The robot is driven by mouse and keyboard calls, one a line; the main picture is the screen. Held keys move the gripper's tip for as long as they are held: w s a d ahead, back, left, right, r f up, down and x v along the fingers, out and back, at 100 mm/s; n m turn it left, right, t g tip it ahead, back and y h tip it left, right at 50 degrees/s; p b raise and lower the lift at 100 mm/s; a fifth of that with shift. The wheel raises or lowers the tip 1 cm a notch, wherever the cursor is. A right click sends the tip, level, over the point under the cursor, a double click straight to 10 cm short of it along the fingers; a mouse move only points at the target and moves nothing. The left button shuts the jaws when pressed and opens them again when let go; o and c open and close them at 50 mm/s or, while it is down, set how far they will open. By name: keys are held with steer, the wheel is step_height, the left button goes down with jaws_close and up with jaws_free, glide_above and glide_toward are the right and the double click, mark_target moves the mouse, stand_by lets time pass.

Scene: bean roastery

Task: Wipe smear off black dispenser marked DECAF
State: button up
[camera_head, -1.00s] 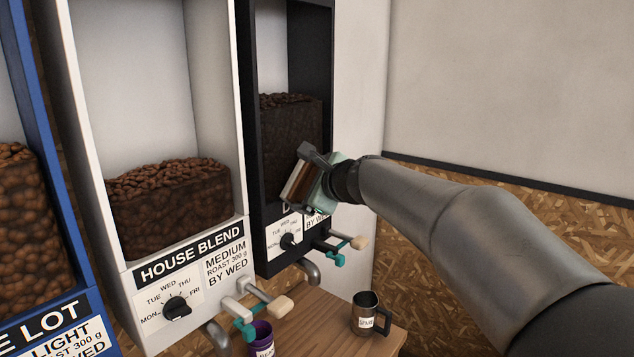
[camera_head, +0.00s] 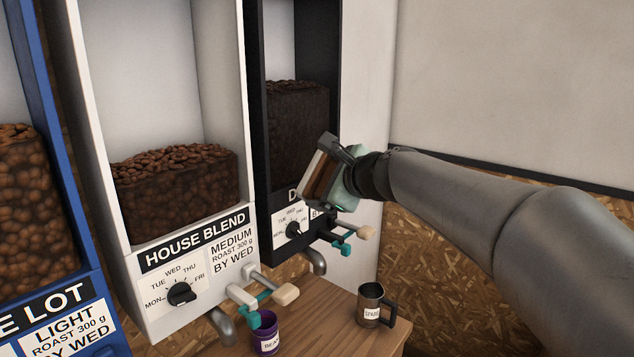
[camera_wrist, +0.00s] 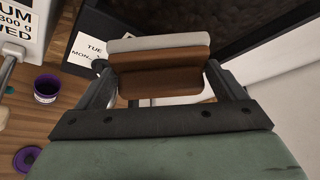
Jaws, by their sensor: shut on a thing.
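The black dispenser (camera_head: 265,205) stands right of the white one. Its label is mostly hidden behind my gripper; only a "D" shows, and I see no smear on the parts in view. My gripper (camera_head: 324,172) is in front of its lower right part. It is shut on a brown block with a pale layer (camera_wrist: 160,45), which looks like a wiping pad. In the wrist view the pad sits between the two fingers, pale side toward the dispenser front. I cannot tell whether it touches the dispenser.
The white HOUSE BLEND dispenser (camera_head: 132,225) and a blue one (camera_head: 75,290) stand to the left. Levers and spouts stick out below the fronts. A purple cup (camera_head: 264,333) and a dark metal mug (camera_head: 372,304) stand on the wooden table (camera_head: 325,310).

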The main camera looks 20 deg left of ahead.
steer(key=shift+s+d, duration=0.2)
steer(key=shift+d, duration=0.5)
steer(key=shift+d, duration=0.1)
steer(key=shift+s+d+b, duration=0.3)
steer(key=shift+d+b, duration=0.05)
steer(key=shift+d, duration=0.3)
steer(key=shift+s+d+b, duration=0.25)
steer(key=shift+d+b, duration=0.05)
steer(key=shift+d, duration=0.3)
